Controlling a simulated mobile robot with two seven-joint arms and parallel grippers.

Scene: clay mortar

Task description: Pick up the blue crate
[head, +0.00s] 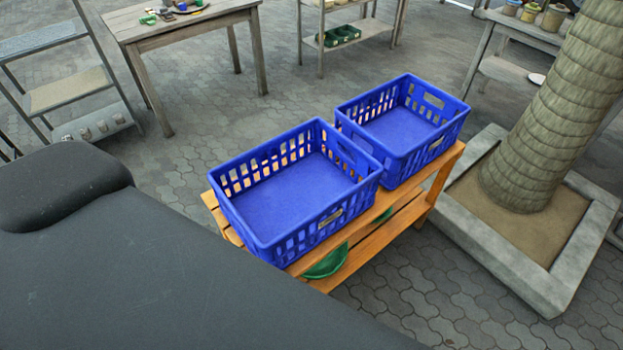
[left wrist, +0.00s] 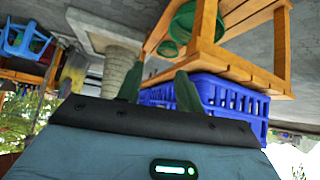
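Two empty blue plastic crates with slotted walls stand side by side on a wooden rack. The nearer crate (head: 295,195) is at the middle of the head view and the farther crate (head: 402,125) is behind it to the right. In the left wrist view, which is upside down, blue crate wall (left wrist: 232,97) shows beyond the fingers. My left gripper (left wrist: 158,88) has its two dark fingers apart with nothing seen held between them. The gap to the crate is hard to judge. Neither gripper shows in the head view.
The orange rack (head: 408,210) has a lower shelf with a green bowl (head: 327,263). A stone-edged planter (head: 540,283) with a trunk (head: 555,110) stands close on the right. A wooden table (head: 180,27) is behind left. Paved floor between is clear.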

